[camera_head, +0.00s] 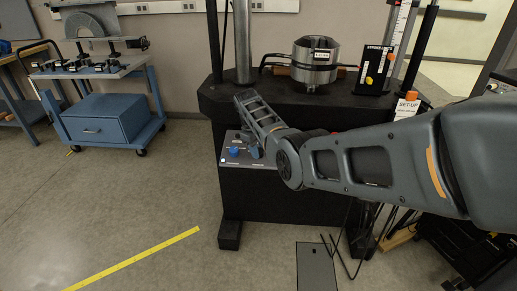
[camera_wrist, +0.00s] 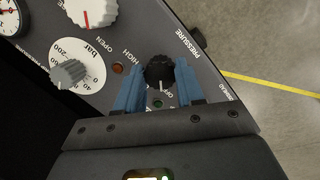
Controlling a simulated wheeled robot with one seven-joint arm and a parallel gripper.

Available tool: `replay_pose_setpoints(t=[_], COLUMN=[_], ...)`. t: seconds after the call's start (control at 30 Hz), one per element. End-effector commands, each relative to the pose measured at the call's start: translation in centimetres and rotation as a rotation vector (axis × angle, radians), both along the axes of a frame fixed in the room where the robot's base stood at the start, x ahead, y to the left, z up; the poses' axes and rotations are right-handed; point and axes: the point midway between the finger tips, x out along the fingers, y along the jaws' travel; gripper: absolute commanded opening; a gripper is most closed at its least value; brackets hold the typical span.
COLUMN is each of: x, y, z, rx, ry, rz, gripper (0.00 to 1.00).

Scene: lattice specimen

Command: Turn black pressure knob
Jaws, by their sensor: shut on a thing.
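The black pressure knob (camera_wrist: 159,74) is on the dark control panel in the wrist view, beside the printed word PRESSURE. My gripper (camera_wrist: 158,88) has its two blue fingers on either side of the knob and is shut on it.
On the panel, a grey knob (camera_wrist: 68,73) on a white bar dial and a red-and-white knob (camera_wrist: 90,12) sit left of my gripper. A red light (camera_wrist: 118,68) is close by. A metal cylinder (camera_head: 315,62) stands on the machine top. A blue cart (camera_head: 105,118) is at left, with open floor between.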

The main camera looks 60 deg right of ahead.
Motion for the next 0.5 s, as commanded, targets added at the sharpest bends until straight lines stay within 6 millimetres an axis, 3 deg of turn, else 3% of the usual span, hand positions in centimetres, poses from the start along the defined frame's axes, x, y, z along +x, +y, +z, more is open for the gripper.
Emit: replay_pose_setpoints(t=[0.2, 0.23, 0.5], x=[0.18, 0.18, 0.09], y=[-0.07, -0.07, -0.02], z=[0.16, 0.16, 0.08], rx=[-0.004, -0.003, -0.002], ry=[-0.005, -0.005, -0.003], rz=[0.001, 0.001, 0.000], gripper=[0.07, 0.39, 0.63])
